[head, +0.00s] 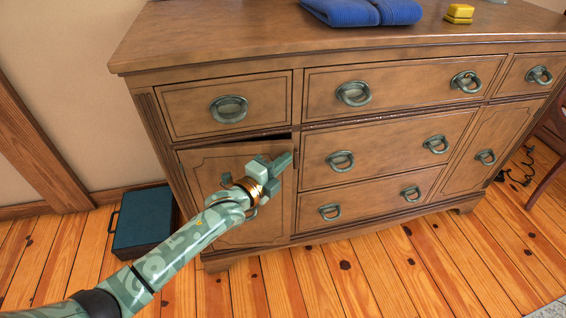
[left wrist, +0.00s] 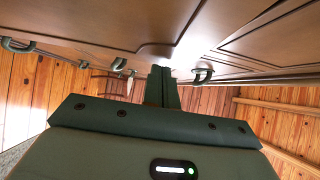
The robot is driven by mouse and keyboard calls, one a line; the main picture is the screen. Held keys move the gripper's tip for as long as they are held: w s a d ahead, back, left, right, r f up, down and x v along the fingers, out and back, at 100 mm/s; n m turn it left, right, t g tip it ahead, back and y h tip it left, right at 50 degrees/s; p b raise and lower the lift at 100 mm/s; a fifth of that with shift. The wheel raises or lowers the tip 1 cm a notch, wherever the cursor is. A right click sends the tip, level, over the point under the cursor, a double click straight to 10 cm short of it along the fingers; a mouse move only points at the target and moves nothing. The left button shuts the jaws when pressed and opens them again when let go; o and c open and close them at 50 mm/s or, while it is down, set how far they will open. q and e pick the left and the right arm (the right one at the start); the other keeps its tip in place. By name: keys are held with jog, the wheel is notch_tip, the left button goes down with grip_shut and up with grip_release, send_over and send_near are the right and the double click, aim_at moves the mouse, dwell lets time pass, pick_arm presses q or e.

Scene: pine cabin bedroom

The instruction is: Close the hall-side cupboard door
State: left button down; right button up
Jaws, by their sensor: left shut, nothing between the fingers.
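The wooden dresser has a cupboard door (head: 232,222) at its lower left. A dark gap shows along this door's top edge, so it stands slightly ajar. My left gripper (head: 281,168) is shut and empty, in front of the door's upper right part; I cannot tell whether it touches the wood. My gripper and wrist partly hide the door's ring handle (head: 226,180). In the left wrist view the closed fingers (left wrist: 162,84) point at the dresser front, with a ring handle (left wrist: 203,75) just to their right. My right gripper is not in view.
Drawers with ring handles (head: 353,94) fill the dresser's middle and look shut. The right cupboard door (head: 488,148) looks flush. A dark teal box (head: 144,222) stands on the floor at left. A folded blue cloth (head: 362,10) and a yellow item (head: 459,13) lie on top.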

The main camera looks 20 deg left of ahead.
aim_at(276, 154)
pick_arm(q)
jog(key=shift+n+y, duration=0.5)
jog(key=shift+y, duration=0.2)
jog(key=w, duration=0.1)
jog(key=w+a, duration=0.1)
jog(key=w, duration=0.1)
jog(key=shift+w+a, duration=0.3)
jog(key=shift+w, duration=0.05)
jog(key=shift+a+r, duration=0.15)
jog(key=shift+r, duration=0.05)
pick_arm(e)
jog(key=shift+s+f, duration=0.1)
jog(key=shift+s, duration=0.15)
